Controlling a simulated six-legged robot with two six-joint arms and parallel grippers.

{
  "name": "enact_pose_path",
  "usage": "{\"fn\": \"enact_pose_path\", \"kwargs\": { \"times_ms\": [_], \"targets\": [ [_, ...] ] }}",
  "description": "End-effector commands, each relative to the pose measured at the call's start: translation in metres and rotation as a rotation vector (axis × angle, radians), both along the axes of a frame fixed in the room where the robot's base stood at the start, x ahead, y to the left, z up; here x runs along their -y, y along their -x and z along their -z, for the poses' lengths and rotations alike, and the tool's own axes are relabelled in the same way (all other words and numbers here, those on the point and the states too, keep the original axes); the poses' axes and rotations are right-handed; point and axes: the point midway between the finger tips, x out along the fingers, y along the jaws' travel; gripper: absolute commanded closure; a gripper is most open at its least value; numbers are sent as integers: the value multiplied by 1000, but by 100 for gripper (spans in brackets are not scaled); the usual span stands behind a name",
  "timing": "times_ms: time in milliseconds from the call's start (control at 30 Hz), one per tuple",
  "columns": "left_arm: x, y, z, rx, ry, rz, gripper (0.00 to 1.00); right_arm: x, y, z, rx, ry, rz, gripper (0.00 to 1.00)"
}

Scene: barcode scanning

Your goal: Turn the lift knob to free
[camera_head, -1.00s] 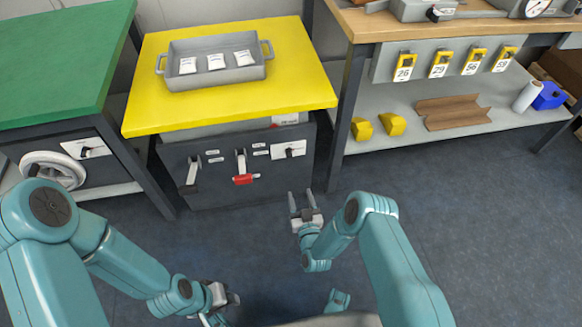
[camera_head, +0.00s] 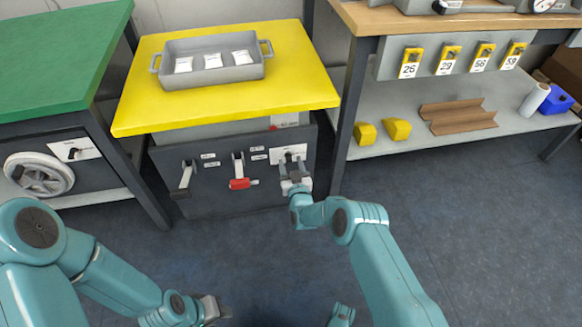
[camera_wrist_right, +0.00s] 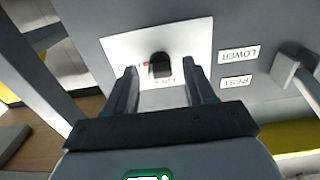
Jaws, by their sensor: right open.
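The lift knob is a small black knob (camera_wrist_right: 160,65) on a pale label plate (camera_wrist_right: 185,38) on the dark front of the yellow-topped lift table (camera_head: 130,115). In the right wrist view the knob sits between the fingertips of my right gripper (camera_wrist_right: 162,80), which is open with a finger on each side. I cannot tell whether the fingers touch it. In the head view the right gripper (camera_head: 294,176) is at the right of the front panel and covers most of the plate (camera_head: 289,152). My left gripper (camera_head: 212,308) is low in the picture, away from the table; its jaws are unclear.
Left of the plate are a red-handled lever (camera_head: 243,184) and a grey lever (camera_head: 184,178). A grey tray (camera_head: 215,78) with several white packets is on the yellow top. A green-topped table (camera_head: 60,60) stands left, a wooden bench (camera_head: 440,22) right. The floor in front is clear.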

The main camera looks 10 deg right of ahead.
Motion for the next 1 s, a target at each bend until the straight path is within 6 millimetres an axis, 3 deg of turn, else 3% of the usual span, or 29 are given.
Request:
{"fn": "enact_pose_path", "kwargs": {
  "times_ms": [133,167,300,333,667,1000],
  "targets": [
    [0,0,-1,1,0,0,66,0,0,0,0,0,0,46],
    [0,0,-1,1,0,0,66,0,0,0,0,0,0,52],
    [0,0,-1,0,0,0,66,0,0,0,0,0,0,98],
    [0,0,-1,0,0,0,66,0,0,0,0,0,0,100],
    [0,-1,2,3,-1,0,66,0,0,0,1,38,0,100],
    [-1,-8,12,26,-5,-3,66,0,0,1,1,265,0,100]
  ]
}}
